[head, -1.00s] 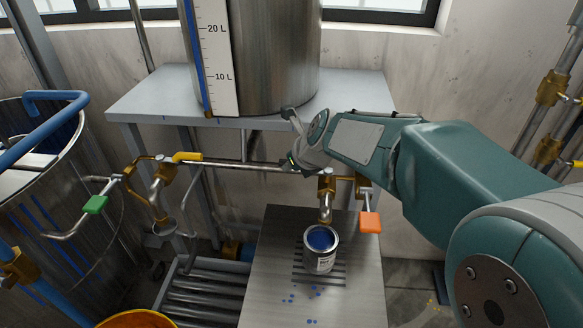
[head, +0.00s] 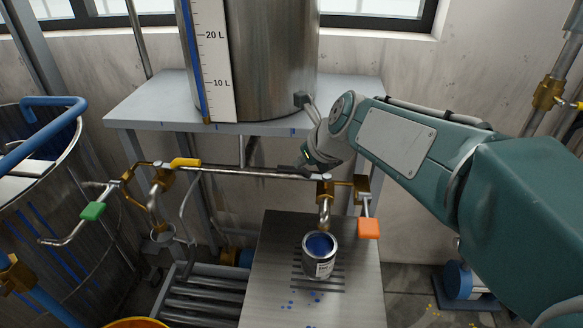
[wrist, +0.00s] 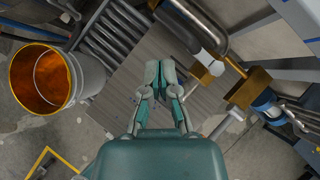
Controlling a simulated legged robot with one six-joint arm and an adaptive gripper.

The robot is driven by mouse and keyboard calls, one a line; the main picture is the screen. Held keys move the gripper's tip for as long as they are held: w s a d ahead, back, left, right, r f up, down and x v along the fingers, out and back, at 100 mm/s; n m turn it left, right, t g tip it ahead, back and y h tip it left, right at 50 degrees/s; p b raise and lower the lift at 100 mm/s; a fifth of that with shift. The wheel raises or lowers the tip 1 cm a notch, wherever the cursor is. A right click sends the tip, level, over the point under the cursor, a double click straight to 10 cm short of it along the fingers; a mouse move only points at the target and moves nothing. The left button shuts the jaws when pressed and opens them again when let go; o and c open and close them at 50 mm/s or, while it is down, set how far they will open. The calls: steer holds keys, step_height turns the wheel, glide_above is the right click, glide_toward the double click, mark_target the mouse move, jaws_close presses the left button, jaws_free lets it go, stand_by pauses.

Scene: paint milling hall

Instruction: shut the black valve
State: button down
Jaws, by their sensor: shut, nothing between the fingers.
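My gripper (head: 308,162) is near the horizontal pipe, above and a little left of a brass valve body (head: 325,190) in the head view. A dark bar lies along the pipe at the fingertips; I cannot tell whether it is the black valve's handle or part of my fingers. In the wrist view my gripper (wrist: 160,70) is shut and empty, its fingertips close together over the grey plate. To the right there, brass fittings (wrist: 248,88) show on the pipework, with no clear black handle.
A yellow-handled valve (head: 185,162), a green-handled valve (head: 93,211) and an orange-handled valve (head: 368,228) share the pipework. An open can of blue paint (head: 319,262) stands on the metal plate below. An orange-lined bucket (wrist: 45,75) is left in the wrist view.

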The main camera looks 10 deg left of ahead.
steer(key=shift+v, duration=2.05)
